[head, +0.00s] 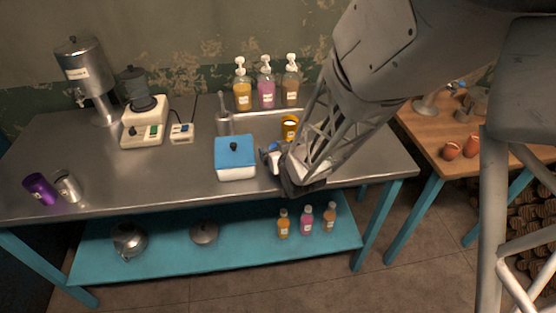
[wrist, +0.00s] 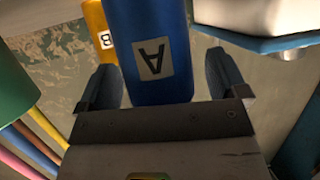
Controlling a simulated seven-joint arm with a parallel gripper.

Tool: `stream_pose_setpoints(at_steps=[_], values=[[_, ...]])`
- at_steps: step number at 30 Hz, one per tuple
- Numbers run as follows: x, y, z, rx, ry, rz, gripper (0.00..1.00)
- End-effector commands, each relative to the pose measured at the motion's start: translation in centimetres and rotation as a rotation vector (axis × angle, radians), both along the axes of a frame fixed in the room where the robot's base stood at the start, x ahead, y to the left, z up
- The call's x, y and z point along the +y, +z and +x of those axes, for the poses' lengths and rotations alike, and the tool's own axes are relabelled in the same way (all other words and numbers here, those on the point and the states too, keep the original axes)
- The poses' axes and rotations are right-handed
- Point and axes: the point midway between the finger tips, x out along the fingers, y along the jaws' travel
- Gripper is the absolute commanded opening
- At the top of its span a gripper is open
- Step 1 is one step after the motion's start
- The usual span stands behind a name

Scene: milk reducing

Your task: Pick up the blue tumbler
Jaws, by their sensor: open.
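The blue tumbler (wrist: 150,25) fills the top middle of the wrist view, with a pale label marked A that appears upside down. My gripper (wrist: 163,72) is open, with one finger on each side of the tumbler in that view and gaps showing at both sides. I cannot tell how deep the tumbler sits between the fingers. In the head view my gripper (head: 272,160) is low over the metal table, just right of the blue-lidded white box. My arm hides most of the tumbler there.
The blue-lidded box (head: 235,160) stands close left of my gripper. A yellow tumbler (head: 290,128) stands behind, and its label B shows in the wrist view (wrist: 98,25). Several pump bottles (head: 265,85) line the back. Purple (head: 40,188) and silver (head: 68,187) tumblers are at far left.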

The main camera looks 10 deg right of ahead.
Motion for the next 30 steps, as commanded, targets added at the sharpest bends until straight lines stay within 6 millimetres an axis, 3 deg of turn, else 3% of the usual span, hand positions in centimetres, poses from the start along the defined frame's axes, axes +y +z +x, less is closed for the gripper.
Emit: stream_pose_setpoints(at_steps=[3,15,30], values=[[0.0,0.0,-0.01,0.0,0.0,0.0,0.92],[0.0,0.03,0.0,0.0,0.0,0.0,0.33],[0.0,0.88,0.02,-0.001,0.0,0.0,0.33]])
